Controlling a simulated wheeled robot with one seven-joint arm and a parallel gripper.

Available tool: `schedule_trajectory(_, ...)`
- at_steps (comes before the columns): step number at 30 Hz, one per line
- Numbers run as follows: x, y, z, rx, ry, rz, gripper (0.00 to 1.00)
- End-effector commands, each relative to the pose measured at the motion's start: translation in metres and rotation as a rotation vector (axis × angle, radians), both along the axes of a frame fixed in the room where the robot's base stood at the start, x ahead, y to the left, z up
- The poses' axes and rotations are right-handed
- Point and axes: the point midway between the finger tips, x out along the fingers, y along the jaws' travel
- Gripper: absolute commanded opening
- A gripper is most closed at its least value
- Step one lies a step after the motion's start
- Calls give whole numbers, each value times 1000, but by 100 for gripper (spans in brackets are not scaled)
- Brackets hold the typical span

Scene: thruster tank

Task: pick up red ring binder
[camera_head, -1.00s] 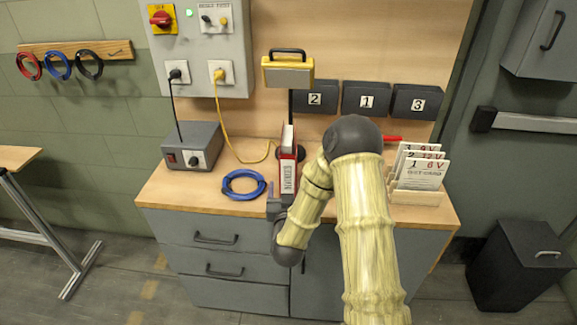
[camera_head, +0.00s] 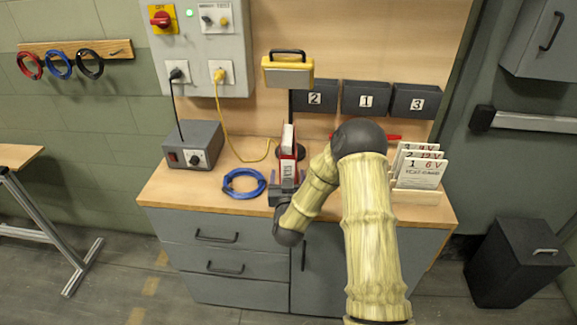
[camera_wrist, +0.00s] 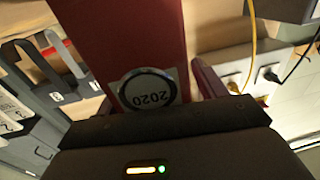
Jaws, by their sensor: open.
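The red ring binder (camera_head: 288,163) stands upright on the wooden worktop, with its spine and white label facing me. In the wrist view the binder (camera_wrist: 125,35) runs up from the gripper, with a round "2020" mark on its spine. My gripper (camera_head: 286,188) is low in front of the binder and hides the bottom of its spine. In the wrist view one jaw shows on each side of the spine. The jaws are open, and I cannot tell whether either touches the binder.
A coiled blue cable (camera_head: 244,184) lies left of the binder, and a grey power box (camera_head: 193,146) stands behind it. A card rack (camera_head: 418,197) is at the right.

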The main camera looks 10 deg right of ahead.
Motion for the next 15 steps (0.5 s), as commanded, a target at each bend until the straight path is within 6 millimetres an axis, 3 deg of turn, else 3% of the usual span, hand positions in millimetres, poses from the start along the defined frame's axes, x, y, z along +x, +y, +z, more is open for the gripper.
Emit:
schedule_trajectory(5,0,0,0,0,0,0,70)
schedule_trajectory(12,0,0,0,0,0,0,23)
schedule_trajectory(15,0,0,1,-1,-4,0,7)
